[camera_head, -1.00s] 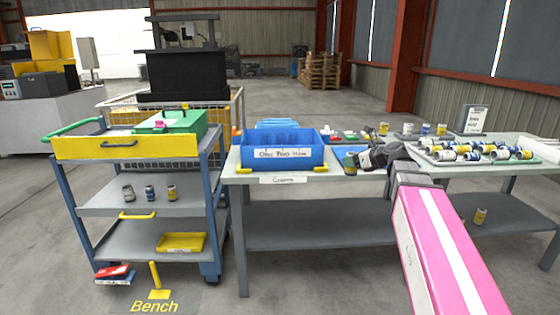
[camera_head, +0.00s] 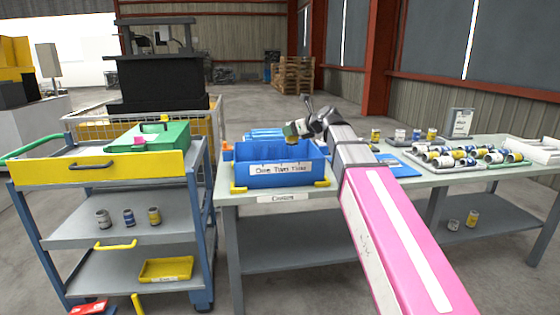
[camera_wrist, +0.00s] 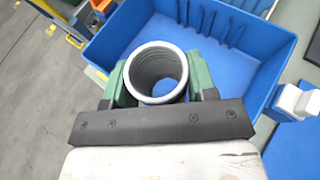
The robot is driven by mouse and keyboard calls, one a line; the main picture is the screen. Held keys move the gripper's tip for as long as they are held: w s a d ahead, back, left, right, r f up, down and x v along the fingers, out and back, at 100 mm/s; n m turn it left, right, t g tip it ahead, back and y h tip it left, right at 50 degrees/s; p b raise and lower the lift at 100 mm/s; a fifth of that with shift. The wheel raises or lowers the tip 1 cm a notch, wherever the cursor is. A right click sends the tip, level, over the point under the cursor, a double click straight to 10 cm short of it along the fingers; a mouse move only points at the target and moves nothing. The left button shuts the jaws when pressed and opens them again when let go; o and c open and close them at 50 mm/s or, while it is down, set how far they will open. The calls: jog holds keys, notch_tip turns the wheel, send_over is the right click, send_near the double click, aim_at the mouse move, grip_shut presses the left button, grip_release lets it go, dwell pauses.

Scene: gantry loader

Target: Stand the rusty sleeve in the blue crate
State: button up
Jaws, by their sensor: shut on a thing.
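The blue crate (camera_head: 238,178) stands on the table with its white label facing me. It fills much of the wrist view (camera_wrist: 132,38), and its visible floor is bare. My gripper (camera_head: 299,129) is above the crate's right part, shut on the sleeve. In the wrist view the sleeve (camera_wrist: 155,53) is a round, open tube with a pale rim and a dark ribbed inside, between the green finger pads. I look down its bore onto blue. It looks roughly upright and above the crate floor; its outer side is mostly hidden.
A tray of several cans (camera_head: 465,156) lies on the table to the right, beside a sign (camera_head: 459,122) and a white bin (camera_head: 535,149). A blue mat (camera_head: 399,164) lies right of the crate. A trolley (camera_head: 95,165) stands left of the table.

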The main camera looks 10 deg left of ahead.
jog(key=w+d+f, duration=0.1)
jog(key=w+f, duration=0.9)
jog(key=shift+w+d+f, duration=0.15)
jog(key=shift+w+d, duration=0.05)
jog(key=shift+w, duration=0.05)
jog(key=shift+f, duration=0.4)
jog(key=shift+f, duration=0.2)
jog(key=o, duration=1.1)
jog(key=shift+s+f, duration=0.1)
jog(key=shift+o, duration=0.2)
jog(key=r+v, duration=0.1)
jog(key=v, duration=1.1)
